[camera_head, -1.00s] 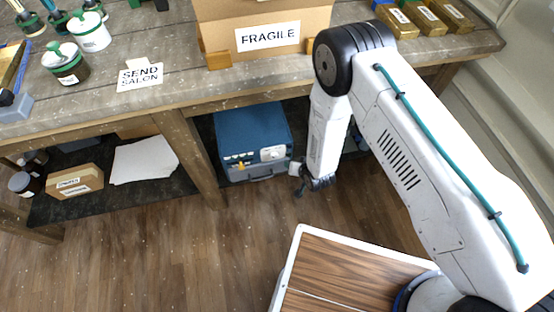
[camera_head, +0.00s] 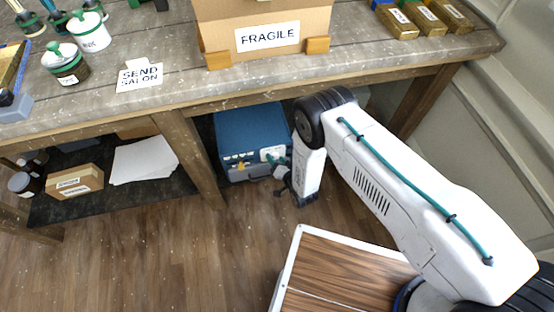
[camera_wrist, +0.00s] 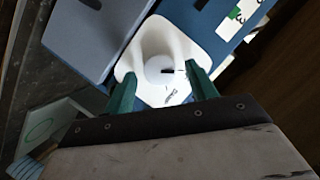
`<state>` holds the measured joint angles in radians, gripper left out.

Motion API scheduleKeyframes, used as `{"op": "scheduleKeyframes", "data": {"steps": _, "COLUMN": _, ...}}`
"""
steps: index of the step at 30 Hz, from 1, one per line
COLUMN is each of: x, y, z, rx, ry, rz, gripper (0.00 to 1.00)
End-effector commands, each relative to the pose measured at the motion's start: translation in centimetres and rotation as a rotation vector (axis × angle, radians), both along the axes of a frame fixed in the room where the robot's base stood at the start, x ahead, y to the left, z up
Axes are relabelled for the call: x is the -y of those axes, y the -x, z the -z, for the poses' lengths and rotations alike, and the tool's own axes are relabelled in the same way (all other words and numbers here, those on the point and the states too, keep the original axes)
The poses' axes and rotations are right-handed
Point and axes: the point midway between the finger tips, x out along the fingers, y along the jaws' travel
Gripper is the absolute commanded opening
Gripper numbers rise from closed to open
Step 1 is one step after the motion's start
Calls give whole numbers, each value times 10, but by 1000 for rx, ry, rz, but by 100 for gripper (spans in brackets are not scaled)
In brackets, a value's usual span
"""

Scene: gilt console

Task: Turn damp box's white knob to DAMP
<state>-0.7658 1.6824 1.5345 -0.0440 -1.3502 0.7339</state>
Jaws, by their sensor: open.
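The damp box (camera_head: 252,128) is a blue case on the dark lower shelf under the workbench, its grey front facing me. Its white knob (camera_wrist: 160,66) sits on a white rounded plate (camera_wrist: 128,66) in the wrist view. My gripper (camera_head: 276,164) is at the right part of the box's front. In the wrist view my gripper (camera_wrist: 162,78) is open, with one green finger on each side of the knob and a gap to it. The knob's dark mark shows, but I cannot read its setting. In the head view my gripper partly hides the knob.
The workbench (camera_head: 120,112) overhangs the box. A wooden leg (camera_head: 188,155) stands just left of it. Paper (camera_head: 143,160) and a small carton (camera_head: 75,182) lie further left. A FRAGILE carton (camera_head: 262,20) stands on top.

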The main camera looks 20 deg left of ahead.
Motion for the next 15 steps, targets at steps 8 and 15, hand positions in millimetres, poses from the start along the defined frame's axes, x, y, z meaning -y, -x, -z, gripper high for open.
{"op": "scheduleKeyframes", "data": {"steps": 8, "x": -4, "y": -4, "z": 2, "rx": -1, "ry": 1, "rz": 0, "gripper": 57}}
{"op": "scheduleKeyframes", "data": {"steps": 15, "x": -3, "y": -4, "z": 2, "rx": -1, "ry": 2, "rz": 1, "gripper": 12}}
